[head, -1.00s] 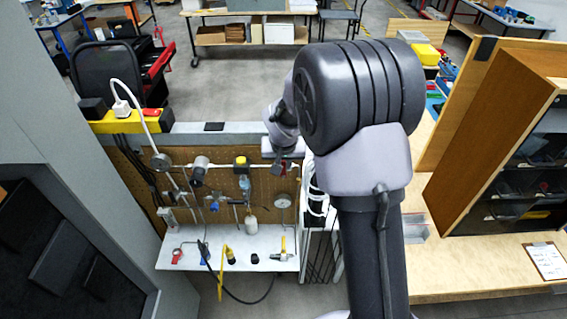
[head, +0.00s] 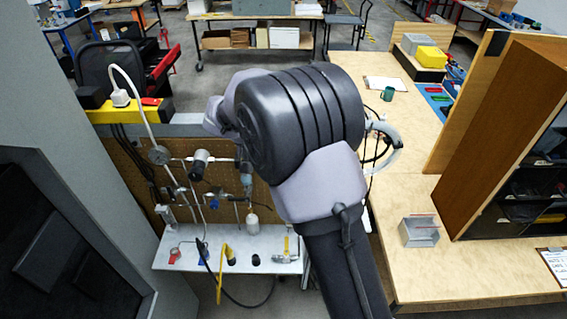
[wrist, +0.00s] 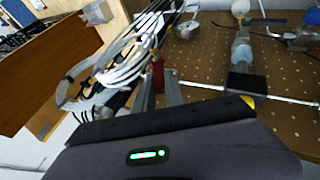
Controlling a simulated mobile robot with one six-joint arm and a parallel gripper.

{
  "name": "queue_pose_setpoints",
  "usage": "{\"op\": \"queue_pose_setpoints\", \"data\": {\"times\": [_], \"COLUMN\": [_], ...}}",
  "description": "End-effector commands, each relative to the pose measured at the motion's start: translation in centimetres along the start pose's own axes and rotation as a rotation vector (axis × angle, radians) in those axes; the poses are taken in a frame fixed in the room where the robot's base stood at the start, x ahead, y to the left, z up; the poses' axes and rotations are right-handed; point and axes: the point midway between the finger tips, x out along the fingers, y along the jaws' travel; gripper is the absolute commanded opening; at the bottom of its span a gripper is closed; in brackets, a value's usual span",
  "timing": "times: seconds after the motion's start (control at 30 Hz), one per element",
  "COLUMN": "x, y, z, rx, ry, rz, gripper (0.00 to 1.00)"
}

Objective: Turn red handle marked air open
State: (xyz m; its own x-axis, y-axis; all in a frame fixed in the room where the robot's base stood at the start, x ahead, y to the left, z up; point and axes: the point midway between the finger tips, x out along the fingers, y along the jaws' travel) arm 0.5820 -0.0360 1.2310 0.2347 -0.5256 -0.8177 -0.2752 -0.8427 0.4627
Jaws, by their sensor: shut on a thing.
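The red handle (wrist: 157,72) shows in the wrist view between the two grey fingers of my gripper (wrist: 158,90), which is shut on it. Only a small upright red part of it is visible. In the head view my arm covers both the handle and the gripper. The perforated panel (wrist: 210,65) with its pipes lies behind and to the right of the fingers in the wrist view. The same panel (head: 140,160) shows in part in the head view, left of my arm. I cannot read any marking on the handle.
White looped cables (wrist: 125,68) lie close to the fingers on the left. A pale pipe (wrist: 285,100) runs to the right along the panel. A shelf (head: 225,262) with small fittings sits below the panel. A wooden bench (head: 420,190) stands to the right.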

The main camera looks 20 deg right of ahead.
Motion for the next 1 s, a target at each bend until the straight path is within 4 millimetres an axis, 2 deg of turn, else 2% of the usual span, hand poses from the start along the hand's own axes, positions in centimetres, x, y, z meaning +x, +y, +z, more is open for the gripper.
{"op": "queue_pose_setpoints", "data": {"times": [0.47, 1.0], "x": [0.4, 2.1], "y": [-2.4, -4.2], "z": [0.3, 1.0], "rx": [-0.178, -0.351], "ry": [-0.002, -0.003], "rz": [0.417, 0.842], "gripper": [0.0, 0.0]}}
